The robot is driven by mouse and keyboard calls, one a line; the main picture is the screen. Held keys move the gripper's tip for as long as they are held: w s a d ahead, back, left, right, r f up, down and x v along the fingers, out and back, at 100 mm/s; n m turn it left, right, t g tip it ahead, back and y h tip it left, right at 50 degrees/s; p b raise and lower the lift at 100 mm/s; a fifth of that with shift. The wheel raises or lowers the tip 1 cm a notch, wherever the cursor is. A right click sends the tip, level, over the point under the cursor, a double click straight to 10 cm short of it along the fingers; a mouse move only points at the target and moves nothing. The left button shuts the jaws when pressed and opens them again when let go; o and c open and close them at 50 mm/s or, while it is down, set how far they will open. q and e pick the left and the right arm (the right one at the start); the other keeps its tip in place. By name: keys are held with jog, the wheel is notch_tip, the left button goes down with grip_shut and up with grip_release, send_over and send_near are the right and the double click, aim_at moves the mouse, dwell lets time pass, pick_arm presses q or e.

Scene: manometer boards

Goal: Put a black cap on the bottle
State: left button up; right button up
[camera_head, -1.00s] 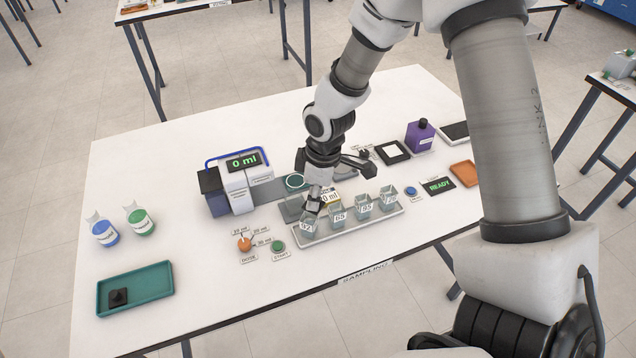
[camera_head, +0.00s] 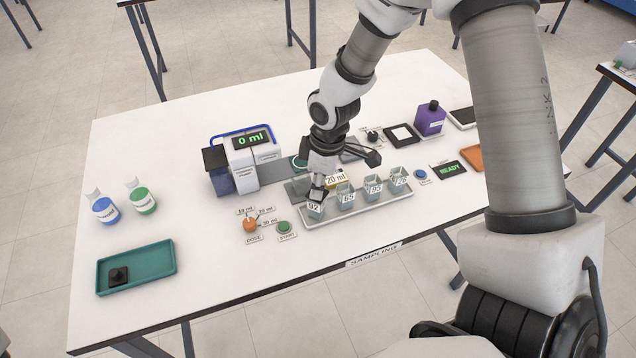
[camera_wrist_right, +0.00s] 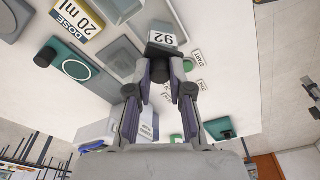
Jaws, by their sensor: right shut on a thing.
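My right gripper (camera_head: 319,188) is over the leftmost sample bottle, labelled 92 (camera_head: 315,211), in the grey rack (camera_head: 372,218). In the right wrist view the gripper (camera_wrist_right: 160,82) is shut on a black cap (camera_wrist_right: 160,70), gripped by its round knob. The cap's dark square base is against or just over the mouth of bottle 92 (camera_wrist_right: 162,38); I cannot tell whether it is seated. Another black cap (camera_head: 119,276) lies in the teal tray (camera_head: 160,258) at the front left. My left gripper is not in view.
Several labelled bottles stand along the rack. Behind it is the dosing machine (camera_head: 243,165). The orange dose knob (camera_head: 250,225) and green start button (camera_head: 284,226) are left of the rack. A purple bottle (camera_head: 430,119) stands at the back right.

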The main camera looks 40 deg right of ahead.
jog(key=shift+d, duration=0.1)
dwell(0.3)
jog(key=shift+p, duration=0.35)
jog(key=shift+f, duration=0.3)
dwell(0.5)
jog(key=o, duration=0.8)
jog(key=shift+o, duration=0.2)
